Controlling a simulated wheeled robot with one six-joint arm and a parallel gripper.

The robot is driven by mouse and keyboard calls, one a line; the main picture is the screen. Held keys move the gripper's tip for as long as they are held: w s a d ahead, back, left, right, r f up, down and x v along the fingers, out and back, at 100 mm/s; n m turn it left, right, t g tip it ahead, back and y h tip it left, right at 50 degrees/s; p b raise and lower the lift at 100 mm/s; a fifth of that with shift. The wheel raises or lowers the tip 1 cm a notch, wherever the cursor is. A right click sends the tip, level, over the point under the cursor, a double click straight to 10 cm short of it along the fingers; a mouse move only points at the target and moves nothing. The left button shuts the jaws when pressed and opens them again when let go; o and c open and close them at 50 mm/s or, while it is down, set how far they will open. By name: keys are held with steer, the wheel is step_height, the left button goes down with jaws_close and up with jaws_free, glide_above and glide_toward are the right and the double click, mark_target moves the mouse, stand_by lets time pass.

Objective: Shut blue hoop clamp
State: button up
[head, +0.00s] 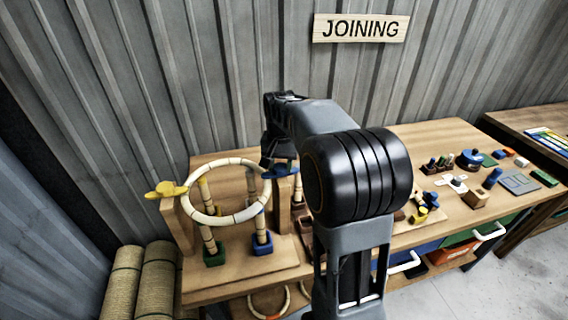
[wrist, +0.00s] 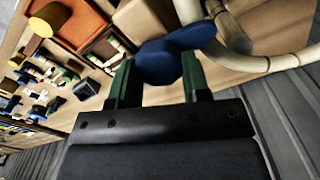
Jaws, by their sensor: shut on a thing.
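The rattan hoop (head: 190,207) stands upright in a wooden frame at the left of the bench. A yellow clamp (head: 166,189) sits at the hoop's left side. The blue hoop clamp (head: 284,172) is at its right side, partly hidden behind my arm. In the wrist view, the blue clamp (wrist: 168,55) lies between the two green fingers of my gripper (wrist: 160,80), which is shut on it. The hoop (wrist: 262,62) passes close to the clamp. Whether the clamp is fully closed on the hoop cannot be told.
Rattan posts stand in a green block (head: 214,256) and a blue block (head: 262,245) below the hoop. Small parts and tools lie on the bench (head: 440,150) to the right. A corrugated wall is behind; rattan rolls (head: 158,280) stand at the left.

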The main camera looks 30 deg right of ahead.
mark_target(281, 165)
steer(key=o, duration=0.7)
steer(key=shift+w+d, duration=0.15)
steer(key=shift+d, duration=0.1)
steer(key=shift+o, duration=1.1)
steer(key=shift+a, duration=0.15)
steer(key=shift+r, duration=0.1)
step_height(281, 165, up, 14)
steer(key=shift+f, duration=0.2)
